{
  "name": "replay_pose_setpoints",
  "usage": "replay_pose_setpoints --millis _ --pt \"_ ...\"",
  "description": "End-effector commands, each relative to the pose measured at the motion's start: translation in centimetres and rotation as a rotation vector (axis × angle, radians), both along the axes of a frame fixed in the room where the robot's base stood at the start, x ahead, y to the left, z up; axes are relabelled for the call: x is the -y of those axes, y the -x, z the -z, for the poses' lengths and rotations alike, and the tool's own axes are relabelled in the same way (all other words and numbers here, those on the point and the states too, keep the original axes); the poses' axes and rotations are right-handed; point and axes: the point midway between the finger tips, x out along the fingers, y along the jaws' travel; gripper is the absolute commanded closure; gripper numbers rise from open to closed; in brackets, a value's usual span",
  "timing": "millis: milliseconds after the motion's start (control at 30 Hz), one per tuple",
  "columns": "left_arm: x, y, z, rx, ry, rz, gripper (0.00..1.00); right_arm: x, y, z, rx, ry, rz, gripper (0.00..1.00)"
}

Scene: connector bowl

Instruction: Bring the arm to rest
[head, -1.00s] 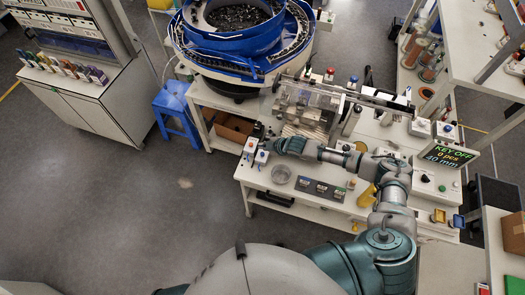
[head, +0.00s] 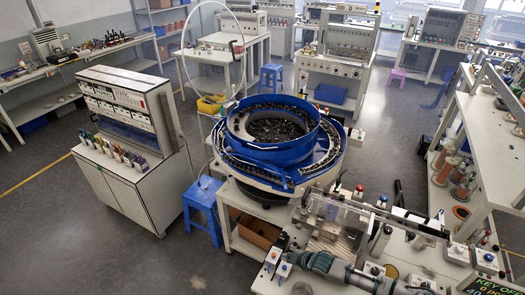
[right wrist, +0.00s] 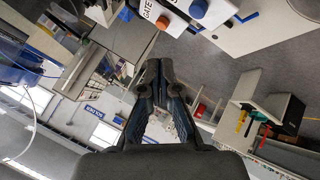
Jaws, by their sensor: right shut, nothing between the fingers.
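My right arm comes in along the bottom edge of the head view, over the front of the white workbench (head: 262,284). Its gripper (head: 293,257) points left, close to two small switch boxes at the bench's left end. In the right wrist view the fingers (right wrist: 153,72) are together with nothing between them. Beyond the fingertips, the wrist view shows a box marked GATE with an orange knob (right wrist: 197,9) and a box with a blue knob (right wrist: 225,30). My left gripper is not in view.
A blue bowl feeder (head: 275,151) full of small dark parts stands behind the bench. A clear-covered fixture (head: 338,217) is just behind my arm. A blue stool (head: 203,203) and a grey cabinet (head: 125,195) stand left, with open floor (head: 130,265) in front.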

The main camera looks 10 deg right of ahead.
Motion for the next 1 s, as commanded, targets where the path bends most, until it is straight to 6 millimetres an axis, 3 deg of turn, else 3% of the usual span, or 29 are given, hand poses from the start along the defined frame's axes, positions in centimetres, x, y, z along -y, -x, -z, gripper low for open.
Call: replay_pose_setpoints --millis 67,167,333,400,467,567,1000 --pt "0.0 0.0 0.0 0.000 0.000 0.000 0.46 -0.4 0.3 0.1 -0.004 -0.003 -0.003 1.00" --pt "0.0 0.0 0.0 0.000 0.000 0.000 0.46 -2.7 2.0 0.6 -0.032 -0.026 -0.013 1.00" --pt "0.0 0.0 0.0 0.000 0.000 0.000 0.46 -10.6 9.4 1.0 -0.149 -0.134 0.011 1.00" --pt "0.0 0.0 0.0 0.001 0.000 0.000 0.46 -12.6 12.5 0.2 -0.200 -0.186 0.073 1.00" --pt "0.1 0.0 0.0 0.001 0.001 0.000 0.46 -13.1 14.7 -0.6 -0.245 -0.224 0.154 1.00" --pt "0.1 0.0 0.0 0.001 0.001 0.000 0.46 -11.6 17.7 -1.3 -0.321 -0.266 0.330 1.00" --pt "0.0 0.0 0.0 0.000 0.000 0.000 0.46 0.8 28.1 -0.6 -0.537 -0.230 0.958 1.00"
